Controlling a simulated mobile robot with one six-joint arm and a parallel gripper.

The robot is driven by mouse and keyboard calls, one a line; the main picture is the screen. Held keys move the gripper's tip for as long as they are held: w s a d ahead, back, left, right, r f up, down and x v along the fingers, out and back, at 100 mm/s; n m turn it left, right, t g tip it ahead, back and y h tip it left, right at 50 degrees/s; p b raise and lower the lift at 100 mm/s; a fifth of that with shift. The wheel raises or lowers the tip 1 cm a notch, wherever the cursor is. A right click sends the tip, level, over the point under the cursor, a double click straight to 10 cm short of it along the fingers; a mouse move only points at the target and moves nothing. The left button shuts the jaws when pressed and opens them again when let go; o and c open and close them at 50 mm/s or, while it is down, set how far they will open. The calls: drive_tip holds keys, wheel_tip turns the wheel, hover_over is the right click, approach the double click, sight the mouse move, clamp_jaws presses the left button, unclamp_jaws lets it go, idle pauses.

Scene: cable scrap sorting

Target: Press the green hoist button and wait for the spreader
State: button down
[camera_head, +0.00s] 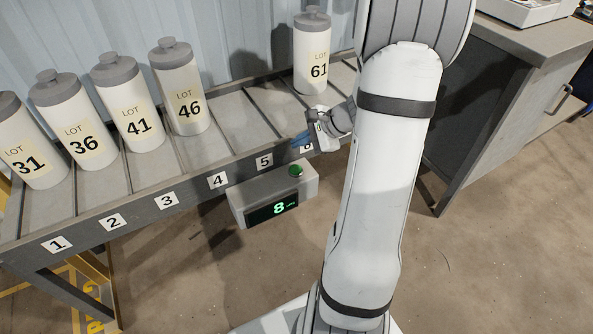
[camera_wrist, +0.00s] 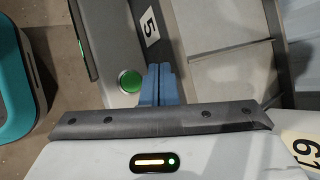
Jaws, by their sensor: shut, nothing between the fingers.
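The green button (camera_head: 296,170) is a round cap on top of a grey control box (camera_head: 238,204) at the rack's front edge. The box's dark display (camera_head: 272,209) shows a green 8 with small unclear text. The button also shows in the wrist view (camera_wrist: 131,80), just left of the fingers. My gripper (camera_head: 301,138) has blue fingers, shut together and empty, over the rack's front edge near tags 5 and 6. In the wrist view the gripper (camera_wrist: 160,84) sits beside the button, apart from it in the picture. I cannot make out a spreader.
A grey rack (camera_head: 232,118) with numbered slots holds white bottles with grey lids. Lots 31, 36, 41 and 46 (camera_head: 177,88) stand at left; lot 61 (camera_head: 312,55) stands behind my gripper. A grey cabinet (camera_head: 500,105) is at right. The floor in front is clear.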

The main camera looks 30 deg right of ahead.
sight(300, 169)
wheel_tip(300, 169, down, 7)
drive_tip(key=b, duration=0.4)
drive_tip(key=shift+b, duration=0.4)
drive_tip(key=shift+r, duration=0.1)
idle(1.4)
drive_tip(key=shift+f+b, duration=0.4)
drive_tip(key=shift+b, duration=0.05)
